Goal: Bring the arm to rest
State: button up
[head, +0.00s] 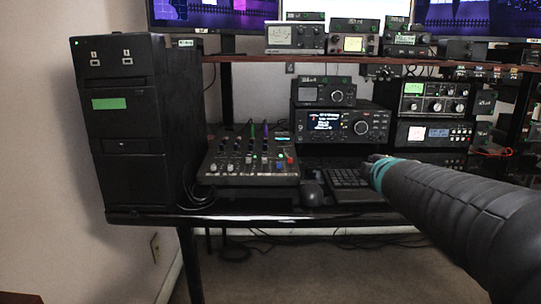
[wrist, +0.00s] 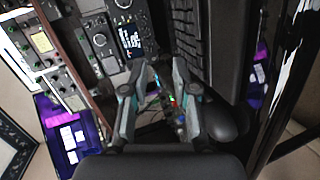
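My gripper (wrist: 153,82) shows in the wrist view with its two fingers apart and nothing held between them. In the head view my dark padded arm reaches in from the right, and its end with the teal band hides most of the gripper. That end is above the desk, in front of the large radio (head: 343,125) and over the right part of the keyboard (head: 350,180). The radio, with its lit screen and big knob, shows at upper left of the wrist view (wrist: 128,35). The mixer (head: 250,160) stands left of the arm, apart from it.
A black computer tower (head: 130,120) stands at the desk's left end. A mouse (head: 312,193) lies between mixer and keyboard. A shelf (head: 300,60) with small radios runs above, below several monitors. More radio units (head: 433,98) stand behind my arm. The floor before the desk is clear.

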jog(key=s+a+f+m+g, duration=0.2)
jog(key=s+f+m, duration=0.3)
jog(key=s, duration=0.5)
jog(key=s+a+f+m+g+y, duration=0.1)
jog(key=s+a+f+m+g, duration=0.2)
jog(key=s, duration=0.7)
jog(key=s+a+f+m+g+y, duration=0.1)
jog(key=s+a+f+m+g, duration=0.2)
jog(key=s+f+m, duration=0.3)
jog(key=s+f+g, duration=0.1)
jog(key=s+f, duration=0.2)
jog(key=s, duration=0.1)
jog(key=shift+a+f+m, duration=0.2)
jog(key=shift+m, duration=0.2)
